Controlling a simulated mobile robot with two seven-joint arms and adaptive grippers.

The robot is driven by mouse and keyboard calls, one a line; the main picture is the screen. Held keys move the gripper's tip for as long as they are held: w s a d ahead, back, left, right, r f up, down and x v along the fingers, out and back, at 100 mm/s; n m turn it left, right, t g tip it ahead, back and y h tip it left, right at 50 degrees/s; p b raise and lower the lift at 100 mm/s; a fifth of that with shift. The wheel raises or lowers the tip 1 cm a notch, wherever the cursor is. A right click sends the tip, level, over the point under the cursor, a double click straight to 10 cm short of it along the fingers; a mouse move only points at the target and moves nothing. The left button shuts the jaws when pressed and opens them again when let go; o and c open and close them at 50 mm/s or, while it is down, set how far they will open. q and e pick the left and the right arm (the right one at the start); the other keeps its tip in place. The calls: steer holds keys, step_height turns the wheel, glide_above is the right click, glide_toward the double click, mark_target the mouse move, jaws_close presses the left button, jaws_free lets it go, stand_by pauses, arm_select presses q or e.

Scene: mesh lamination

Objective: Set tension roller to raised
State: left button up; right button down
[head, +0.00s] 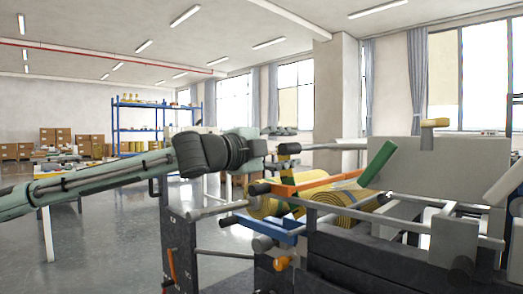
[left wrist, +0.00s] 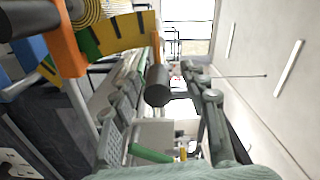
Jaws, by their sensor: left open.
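My left gripper (head: 280,145) reaches in from the left and is open at the near end of the laminating machine. In the left wrist view a black cylindrical grip (left wrist: 157,86) shows between the spread fingers of the gripper (left wrist: 165,105); I cannot tell whether they touch it. The grip also shows in the head view (head: 289,148), at the end of a pale bar (head: 335,146). An orange bar (head: 310,184) lies below it, above rolls of yellow mesh (head: 343,197). I cannot tell for certain which part is the tension roller. My right gripper is out of view.
A dark upright (head: 180,235) stands below my left arm. A blue shelf (head: 138,125) is far behind. Open floor lies at the left.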

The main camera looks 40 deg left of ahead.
arm_select(q)
steer(key=s+a, duration=0.1)
steer(key=s, duration=1)
steer(key=shift+s, duration=0.1)
